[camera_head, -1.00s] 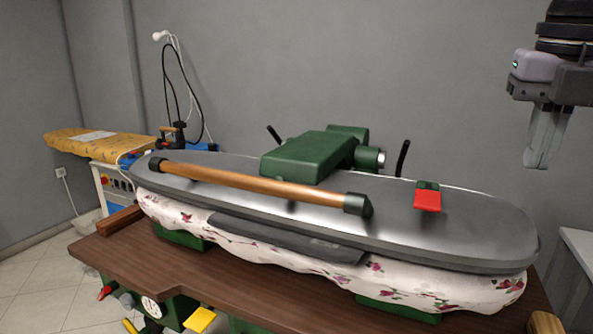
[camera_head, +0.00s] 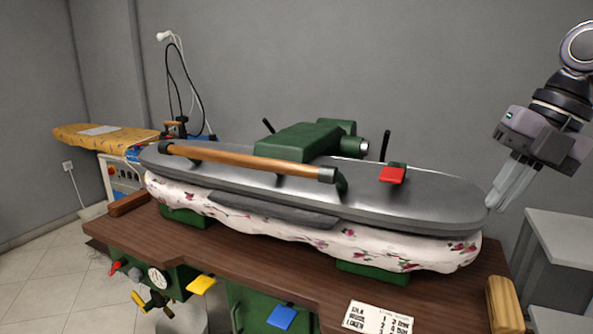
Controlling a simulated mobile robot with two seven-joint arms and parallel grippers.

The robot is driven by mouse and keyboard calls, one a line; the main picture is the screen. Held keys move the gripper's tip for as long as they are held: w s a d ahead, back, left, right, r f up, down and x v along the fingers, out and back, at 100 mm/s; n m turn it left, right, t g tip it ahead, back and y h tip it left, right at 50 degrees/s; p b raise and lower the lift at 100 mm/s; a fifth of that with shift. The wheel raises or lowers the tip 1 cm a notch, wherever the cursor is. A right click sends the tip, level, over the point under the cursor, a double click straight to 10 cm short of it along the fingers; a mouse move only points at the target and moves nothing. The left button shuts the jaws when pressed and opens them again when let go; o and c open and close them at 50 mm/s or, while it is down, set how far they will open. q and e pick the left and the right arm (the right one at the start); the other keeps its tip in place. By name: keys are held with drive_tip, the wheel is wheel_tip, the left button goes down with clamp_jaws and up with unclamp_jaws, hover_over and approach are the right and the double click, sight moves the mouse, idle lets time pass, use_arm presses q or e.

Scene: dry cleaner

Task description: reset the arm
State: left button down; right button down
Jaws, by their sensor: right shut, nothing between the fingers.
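My right gripper (camera_head: 497,205) hangs at the upper right on my right arm. Its grey fingers are together and hold nothing. They point down and left, beside the right end of the pressing machine's grey metal top (camera_head: 420,195); I cannot tell whether they touch it. The press is closed on its floral padded cover (camera_head: 330,240). My left gripper does not show.
The press has a wooden handle bar (camera_head: 250,160) and a red switch (camera_head: 392,174). It stands on a brown table (camera_head: 240,262) with a paper sign (camera_head: 378,318) and a wooden block (camera_head: 503,305). A pale table (camera_head: 570,235) stands at right. An ironing board (camera_head: 100,140) stands at far left.

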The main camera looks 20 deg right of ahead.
drive_tip(key=w+a+f+m+t+y, duration=0.15)
drive_tip(key=f+m+t, duration=0.5)
drive_tip(key=f, duration=0.85)
drive_tip(key=w+a+f+m+t+y, duration=0.1)
drive_tip(key=a+f+m+t+y, duration=0.15)
drive_tip(key=f+m+t, duration=0.85)
drive_tip(key=s+a+f+m+g+h, duration=0.2)
drive_tip(key=s+a+f+m+g, duration=0.2)
drive_tip(key=f, duration=0.7)
drive_tip(key=s+a+f+m+g+h, duration=0.3)
drive_tip(key=s+a+f+m+g, duration=0.1)
drive_tip(key=s+a+f, duration=0.4)
wheel_tip(320, 180, down, 3)
drive_tip(key=shift+s+a+f+m+g, duration=0.15)
drive_tip(key=shift+s+a+m+g, duration=0.3)
drive_tip(key=shift+a, duration=0.65)
drive_tip(key=shift+w+d, duration=0.15)
